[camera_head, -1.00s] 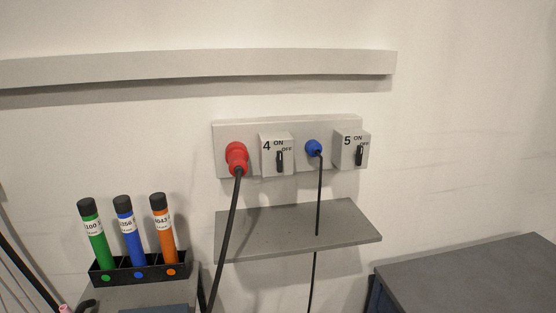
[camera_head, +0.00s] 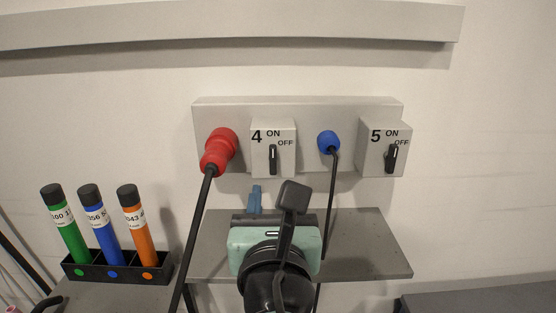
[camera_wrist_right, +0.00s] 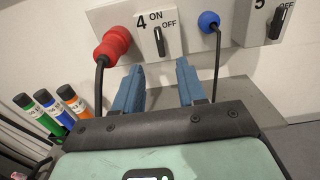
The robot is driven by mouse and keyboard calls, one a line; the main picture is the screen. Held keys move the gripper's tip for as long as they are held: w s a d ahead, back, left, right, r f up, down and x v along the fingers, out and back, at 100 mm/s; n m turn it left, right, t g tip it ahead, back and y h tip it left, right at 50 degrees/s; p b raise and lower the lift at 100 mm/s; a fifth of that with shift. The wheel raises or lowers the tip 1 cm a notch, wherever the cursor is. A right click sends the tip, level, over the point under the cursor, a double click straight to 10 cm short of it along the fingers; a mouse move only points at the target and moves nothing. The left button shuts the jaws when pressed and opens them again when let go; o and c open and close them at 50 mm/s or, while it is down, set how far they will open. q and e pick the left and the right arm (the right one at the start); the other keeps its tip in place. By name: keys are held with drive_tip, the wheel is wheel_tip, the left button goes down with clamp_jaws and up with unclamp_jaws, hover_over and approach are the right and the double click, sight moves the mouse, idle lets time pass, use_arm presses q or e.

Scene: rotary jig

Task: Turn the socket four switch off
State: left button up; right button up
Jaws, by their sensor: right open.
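The socket four switch (camera_head: 273,150) is a grey box on the wall panel, marked 4, ON and OFF. Its black knob (camera_head: 273,160) stands about upright; it also shows in the right wrist view (camera_wrist_right: 159,41). My right gripper (camera_head: 276,190) is below the box, in front of the panel. In the right wrist view its two blue fingers (camera_wrist_right: 160,80) are spread apart and empty, with the knob beyond the gap between them. In the head view one finger is mostly hidden by my wrist. My left gripper is not in view.
A red plug (camera_head: 218,152) with a black cable is left of the switch, a blue plug (camera_head: 328,142) right of it. Switch five (camera_head: 384,150) is farther right. A grey shelf (camera_head: 375,255) lies below. A rack (camera_head: 115,267) of coloured tubes stands at left.

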sight(273, 155)
drive_tip(key=w+p, duration=0.2)
drive_tip(key=w, duration=1.1)
drive_tip(key=shift+a+p, duration=0.1)
drive_tip(key=shift+p, duration=0.2)
clamp_jaws()
